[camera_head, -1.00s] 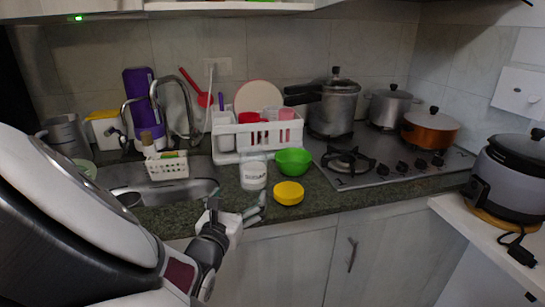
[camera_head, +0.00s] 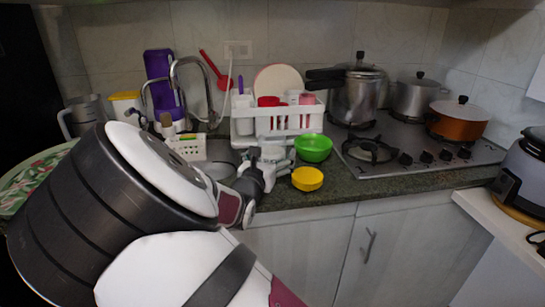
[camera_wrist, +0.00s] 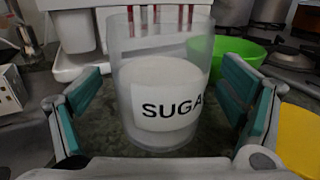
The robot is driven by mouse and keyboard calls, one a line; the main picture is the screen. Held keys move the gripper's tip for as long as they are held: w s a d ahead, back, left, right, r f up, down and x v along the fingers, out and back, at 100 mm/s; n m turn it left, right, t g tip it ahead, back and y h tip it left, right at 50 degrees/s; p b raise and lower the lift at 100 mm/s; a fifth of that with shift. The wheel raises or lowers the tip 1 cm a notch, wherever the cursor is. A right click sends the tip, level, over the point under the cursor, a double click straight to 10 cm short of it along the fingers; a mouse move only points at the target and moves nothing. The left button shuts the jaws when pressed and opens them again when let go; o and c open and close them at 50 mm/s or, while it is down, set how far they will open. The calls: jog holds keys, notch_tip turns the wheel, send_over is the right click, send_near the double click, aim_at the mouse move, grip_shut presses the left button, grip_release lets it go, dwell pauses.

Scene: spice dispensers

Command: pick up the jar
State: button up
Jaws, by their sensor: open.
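The jar (camera_wrist: 165,90) is a clear, open-topped container with white contents and a label reading "SUGA", the rest cut off by its curve. In the wrist view it stands upright on the counter between the open fingers of my gripper (camera_wrist: 165,115). The teal finger pads are to its left and right, with a gap on each side. In the head view my gripper (camera_head: 262,165) is over the counter's front part, and it mostly hides the jar.
A white dish rack (camera_head: 243,127) stands behind. The sink with a white basket (camera_head: 188,149) is left, and the stove (camera_head: 425,150) is right.

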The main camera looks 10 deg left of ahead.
jog(key=shift+w, duration=0.3)
jog(key=shift+r, duration=0.1)
jog(key=c, duration=1.9)
